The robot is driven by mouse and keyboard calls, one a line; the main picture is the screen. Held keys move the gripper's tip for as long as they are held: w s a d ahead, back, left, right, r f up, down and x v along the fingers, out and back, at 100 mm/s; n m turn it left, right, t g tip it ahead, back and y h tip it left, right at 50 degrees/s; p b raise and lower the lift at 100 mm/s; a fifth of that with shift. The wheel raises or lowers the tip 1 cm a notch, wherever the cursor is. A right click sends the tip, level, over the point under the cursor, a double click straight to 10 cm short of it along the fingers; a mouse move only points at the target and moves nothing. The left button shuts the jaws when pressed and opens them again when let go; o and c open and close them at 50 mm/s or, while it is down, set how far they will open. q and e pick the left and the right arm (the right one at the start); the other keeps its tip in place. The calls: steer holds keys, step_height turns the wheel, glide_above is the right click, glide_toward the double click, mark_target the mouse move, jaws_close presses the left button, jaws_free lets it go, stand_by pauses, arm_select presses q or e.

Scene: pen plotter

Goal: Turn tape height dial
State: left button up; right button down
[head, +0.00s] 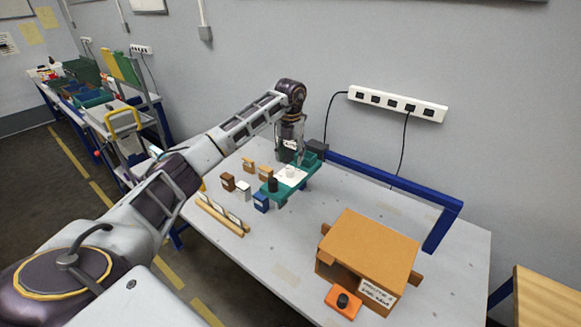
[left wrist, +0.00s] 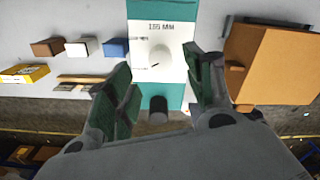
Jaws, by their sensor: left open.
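The dial (left wrist: 160,55) is a round white knob on a white plate with a dark mark. Printing above it ends in "MM"; the digits are too small to read surely. The plate sits on a teal device (left wrist: 174,8), which also shows in the head view (head: 311,177) on the grey table. A black knob (left wrist: 157,115) stands at the device's near end. My left gripper (left wrist: 164,75) is open, one finger on each side of the dial, apart from it. In the head view the left gripper (head: 292,150) is over the device's far part. My right gripper is not in view.
A brown box (head: 365,245) and an orange block with a black knob (head: 333,301) stand at the table's front right. Small brown, white and blue blocks (head: 261,203) and a wooden card rack (head: 222,218) lie left of the device. A blue rail (head: 400,184) runs behind.

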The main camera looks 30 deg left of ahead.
mark_target(291, 169)
arm_select(q)
steer(key=shift+f+p, duration=0.4)
steer(key=shift+f, duration=2.4)
steer(key=c, duration=1)
